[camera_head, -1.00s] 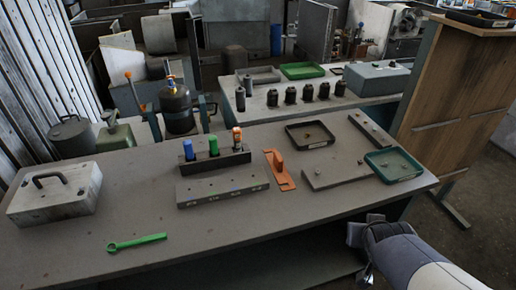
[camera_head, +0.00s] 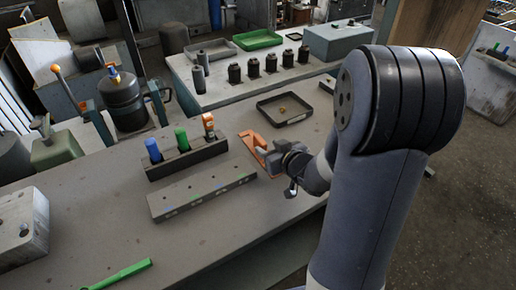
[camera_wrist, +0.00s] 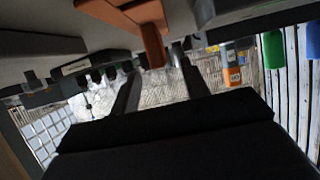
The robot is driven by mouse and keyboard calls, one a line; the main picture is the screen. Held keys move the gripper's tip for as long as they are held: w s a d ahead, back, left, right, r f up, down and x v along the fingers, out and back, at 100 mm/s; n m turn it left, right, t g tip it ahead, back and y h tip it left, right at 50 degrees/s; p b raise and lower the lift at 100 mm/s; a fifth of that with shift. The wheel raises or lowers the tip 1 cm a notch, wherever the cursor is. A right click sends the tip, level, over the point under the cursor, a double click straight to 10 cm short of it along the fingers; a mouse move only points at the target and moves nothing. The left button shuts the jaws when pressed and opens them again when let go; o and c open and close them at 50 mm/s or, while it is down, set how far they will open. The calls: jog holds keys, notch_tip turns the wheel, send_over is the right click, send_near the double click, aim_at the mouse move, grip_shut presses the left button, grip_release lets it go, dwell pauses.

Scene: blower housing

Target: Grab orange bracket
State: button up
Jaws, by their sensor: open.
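The orange bracket (camera_head: 251,142) lies on the table, right of the rack with the blue, green and orange-topped pieces. My gripper (camera_head: 279,160) is beside the bracket's near right side and hides part of it. In the wrist view, where the table is at the top, the orange bracket (camera_wrist: 124,14) has its upright part reaching toward the space between the two open fingers of my gripper (camera_wrist: 158,62). I cannot tell whether a finger touches it.
The dark rack (camera_head: 187,159) and a grey block (camera_head: 200,193) stand left of the bracket. A black tray (camera_head: 262,108) lies behind it. A green wrench (camera_head: 118,275) is at the front left. My arm hides the table's right end.

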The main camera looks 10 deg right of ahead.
aim_at(263, 142)
jog(key=shift+r+p+x, duration=0.2)
jog(key=shift+p+x, duration=0.1)
jog(key=shift+x, duration=2.9)
jog(key=shift+w, duration=0.1)
jog(key=shift+d, duration=0.1)
grip_shut()
